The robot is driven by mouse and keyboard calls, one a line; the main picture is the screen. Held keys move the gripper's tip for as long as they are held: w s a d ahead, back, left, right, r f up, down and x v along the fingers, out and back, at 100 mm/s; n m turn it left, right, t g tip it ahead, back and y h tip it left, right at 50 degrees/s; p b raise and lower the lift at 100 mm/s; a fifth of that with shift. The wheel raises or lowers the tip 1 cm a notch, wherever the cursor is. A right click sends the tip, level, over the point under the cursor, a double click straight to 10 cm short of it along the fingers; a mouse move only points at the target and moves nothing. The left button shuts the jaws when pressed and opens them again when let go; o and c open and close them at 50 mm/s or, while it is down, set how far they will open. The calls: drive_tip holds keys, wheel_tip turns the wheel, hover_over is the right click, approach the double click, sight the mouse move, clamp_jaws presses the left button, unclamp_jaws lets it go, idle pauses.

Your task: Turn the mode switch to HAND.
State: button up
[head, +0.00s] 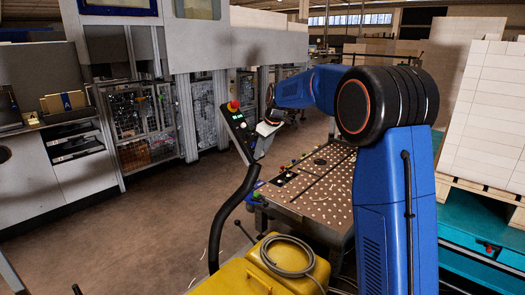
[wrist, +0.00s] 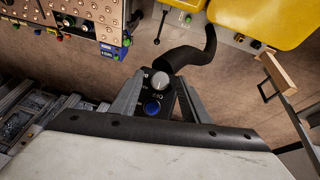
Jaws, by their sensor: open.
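The black control panel (head: 238,128) stands on a curved black post in the head view, with a red mushroom button (head: 234,105) on top and a lit green display. In the wrist view, a round silver knob (wrist: 158,82), which looks like the mode switch, sits on the panel above a blue button (wrist: 153,108). White lettering around the knob is too small to read surely. My gripper (wrist: 159,78) is open, one finger on each side of the knob; contact cannot be told. In the head view my gripper (head: 262,136) is at the panel's right side, its fingertips unclear.
A perforated metal table (head: 318,175) with small buttons along its edge stands right of the panel. A yellow housing (head: 245,278) with a coiled hose is in front. Stacked reams (head: 487,110) stand at right. Grey machines (head: 130,110) line the back; the floor at left is clear.

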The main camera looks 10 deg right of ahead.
drive_tip(key=shift+c, duration=0.7)
drive_tip(key=c, duration=0.9)
drive_tip(key=m, duration=0.1)
drive_tip(key=m+g+y, duration=0.1)
drive_tip(key=m, duration=0.1)
drive_tip(key=shift+w+d, duration=0.1)
drive_tip(key=shift+d, duration=0.15)
drive_tip(key=m+y, duration=0.2)
drive_tip(key=m, duration=0.1)
drive_tip(key=shift+d+f+m+g, duration=0.1)
drive_tip(key=shift+m+g, duration=0.3)
drive_tip(key=shift+y, duration=0.3)
drive_tip(key=o, duration=1)
